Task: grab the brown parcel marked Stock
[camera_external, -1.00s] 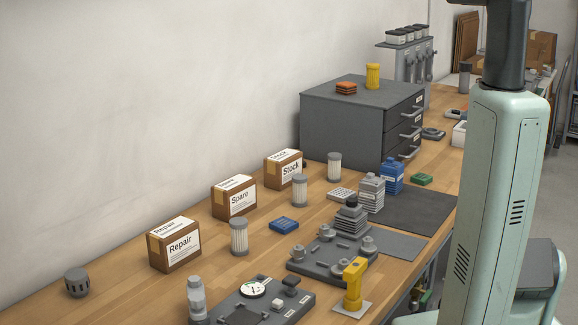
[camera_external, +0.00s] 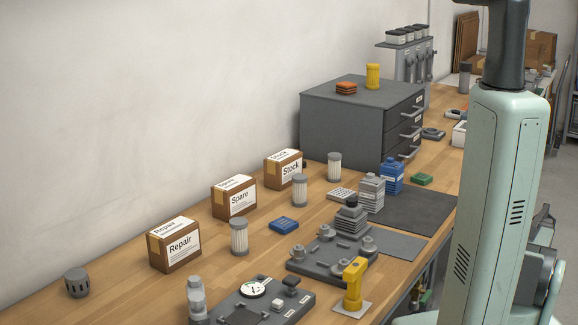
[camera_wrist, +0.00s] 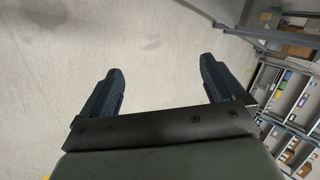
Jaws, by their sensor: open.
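The brown parcel marked Stock (camera_external: 284,170) is a small cardboard box with a white label. It stands upright on the wooden bench, close to the wall, at the left front of the grey drawer cabinet. Two like boxes stand in a row with it, marked Spare (camera_external: 234,198) and Repair (camera_external: 175,245). My gripper (camera_wrist: 158,88) shows in the wrist view, with its two dark fingers wide apart and nothing between them. That view shows pale floor and shelving, not the parcel. The fingers are not visible in the external view.
A grey drawer cabinet (camera_external: 345,125) stands right behind the Stock parcel. Pleated filter cylinders (camera_external: 300,190) stand just in front of it, another (camera_external: 334,167) to its right. A blue block (camera_external: 284,225) and a dark fixture plate (camera_external: 310,265) lie nearer. Storage shelves (camera_wrist: 290,95) show in the wrist view.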

